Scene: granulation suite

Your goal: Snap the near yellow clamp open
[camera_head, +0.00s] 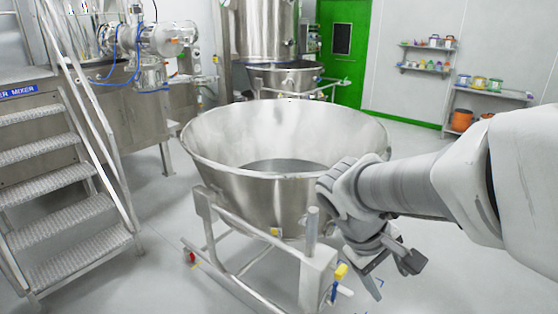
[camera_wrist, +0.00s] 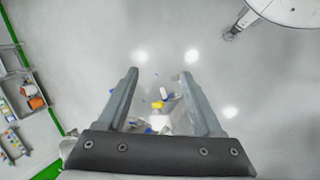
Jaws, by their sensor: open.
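A small yellow part (camera_head: 341,271), which looks like the near clamp, sits on the near right corner of the steel bowl's frame, beside a blue piece. It also shows as a small yellow spot in the wrist view (camera_wrist: 157,105), between my fingers in the picture. A second yellow patch (camera_head: 276,232) is on the frame below the bowl; I cannot tell if it is a clamp. My gripper (camera_wrist: 159,74) is open and empty. In the head view it hangs just right of the near yellow part, apart from it. The clamp's latch position is too small to tell.
The big steel bowl (camera_head: 285,140) stands on a wheeled frame (camera_head: 318,268) with an upright post. Metal stairs (camera_head: 60,190) stand at the left. Shelves (camera_head: 490,92) with tubs hang at the back right. The floor right of the frame is clear.

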